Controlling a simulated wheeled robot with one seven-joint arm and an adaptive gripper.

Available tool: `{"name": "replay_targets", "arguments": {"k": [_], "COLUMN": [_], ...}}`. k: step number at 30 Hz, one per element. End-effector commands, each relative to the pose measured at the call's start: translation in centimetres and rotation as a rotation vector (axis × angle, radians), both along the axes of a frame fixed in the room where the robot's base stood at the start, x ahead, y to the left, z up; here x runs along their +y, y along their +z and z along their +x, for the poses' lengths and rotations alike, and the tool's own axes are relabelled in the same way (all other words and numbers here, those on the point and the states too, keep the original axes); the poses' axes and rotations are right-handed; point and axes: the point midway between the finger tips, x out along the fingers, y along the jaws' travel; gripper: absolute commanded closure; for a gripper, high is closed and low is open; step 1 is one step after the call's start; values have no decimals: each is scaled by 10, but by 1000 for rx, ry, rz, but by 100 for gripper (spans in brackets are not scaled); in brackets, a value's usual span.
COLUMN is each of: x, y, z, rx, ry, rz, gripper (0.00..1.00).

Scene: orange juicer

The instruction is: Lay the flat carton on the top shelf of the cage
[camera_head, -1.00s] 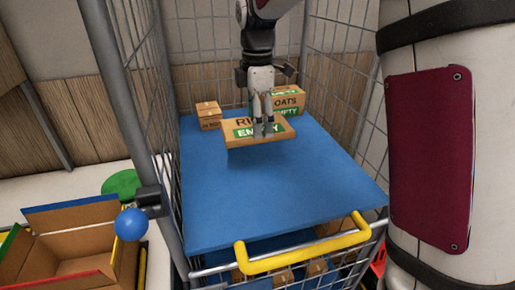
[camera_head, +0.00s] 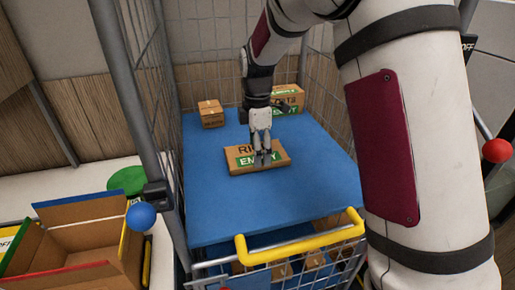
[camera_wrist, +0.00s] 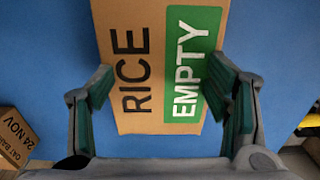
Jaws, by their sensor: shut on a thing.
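The flat carton (camera_head: 240,166) is brown, with "RICE" and a green "EMPTY" label on its upper face. It lies level over the middle of the blue top shelf (camera_head: 225,208) of the cage. It looks very close to the shelf; I cannot tell if it touches. My gripper (camera_head: 262,158) points down and is shut on the carton. In the wrist view the fingers (camera_wrist: 163,92) stand at two opposite sides of the carton (camera_wrist: 150,118), with the blue shelf all around it.
A small box (camera_head: 211,115) and an oats box (camera_head: 288,97) stand at the shelf's back. Mesh walls (camera_head: 131,60) flank it, with a yellow handle (camera_head: 300,240) in front. The shelf's front is clear. An open box (camera_head: 85,240) stands outside at left.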

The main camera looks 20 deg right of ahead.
Motion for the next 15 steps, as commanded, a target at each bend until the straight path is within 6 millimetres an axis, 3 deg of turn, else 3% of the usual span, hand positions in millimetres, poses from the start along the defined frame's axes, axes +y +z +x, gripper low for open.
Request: {"name": "replay_targets", "arguments": {"k": [3,4,6,15], "x": [0,0,0,0], "y": [-3,-3,-3,-2], "z": [0,0,0,0], "rx": [1,1,1,0], "ry": [0,0,0,0], "rz": [0,0,0,0], "gripper": [58,23,10,10]}}
